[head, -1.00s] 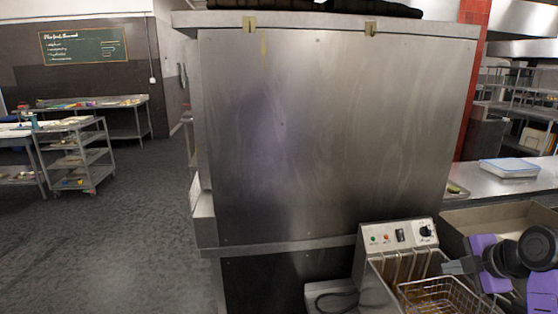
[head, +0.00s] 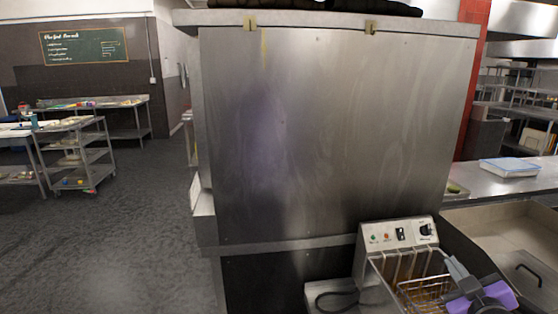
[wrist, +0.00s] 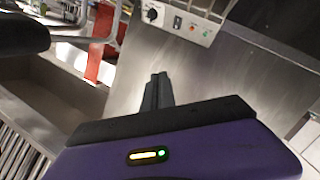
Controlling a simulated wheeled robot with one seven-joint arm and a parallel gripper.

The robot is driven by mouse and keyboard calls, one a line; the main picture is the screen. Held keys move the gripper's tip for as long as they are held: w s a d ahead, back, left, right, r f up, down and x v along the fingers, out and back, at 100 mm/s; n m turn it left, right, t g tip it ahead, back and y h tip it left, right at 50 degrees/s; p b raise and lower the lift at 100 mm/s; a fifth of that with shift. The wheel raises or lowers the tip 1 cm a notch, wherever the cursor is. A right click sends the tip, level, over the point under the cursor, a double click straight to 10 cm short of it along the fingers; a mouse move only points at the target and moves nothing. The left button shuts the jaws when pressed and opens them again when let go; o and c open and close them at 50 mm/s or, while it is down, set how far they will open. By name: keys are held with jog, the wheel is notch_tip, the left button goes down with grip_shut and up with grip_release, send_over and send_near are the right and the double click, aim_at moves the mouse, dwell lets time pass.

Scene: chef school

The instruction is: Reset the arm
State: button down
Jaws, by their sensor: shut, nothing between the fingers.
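My gripper (head: 456,268) is at the lower right of the head view, over the wire basket of the fryer. Its grey fingers are together with nothing between them. In the wrist view the closed fingers (wrist: 157,92) point toward a bare steel surface, with the purple gripper body below them. The fryer's control panel (head: 398,235) stands just left of the gripper in the head view. It also shows at the top of the wrist view (wrist: 182,18).
The fryer basket (head: 420,293) lies close under my gripper. A large steel cabinet side (head: 330,140) fills the middle. A steel counter (head: 500,182) with a blue-white tray (head: 509,167) is at the right. Open floor (head: 120,225) and a wheeled cart (head: 88,160) are at the left.

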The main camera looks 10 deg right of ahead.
jog(key=s+a+f+m+y+b, duration=0.1)
jog(key=s+a+f, duration=0.3)
jog(key=s+a, duration=0.4)
jog(key=s+a+f+m+y+b, duration=0.1)
jog(key=s+a+f, duration=0.3)
jog(key=s, duration=1.6)
jog(key=s+a+f+m+g+y+b, duration=0.1)
jog(key=s+a+f, duration=0.3)
jog(key=s+a, duration=0.7)
jog(key=s+y, duration=0.1)
jog(key=s, duration=0.2)
jog(key=shift+a+f+m+y, duration=0.2)
jog(key=shift+a+m+y, duration=0.1)
jog(key=shift+a+y, duration=0.1)
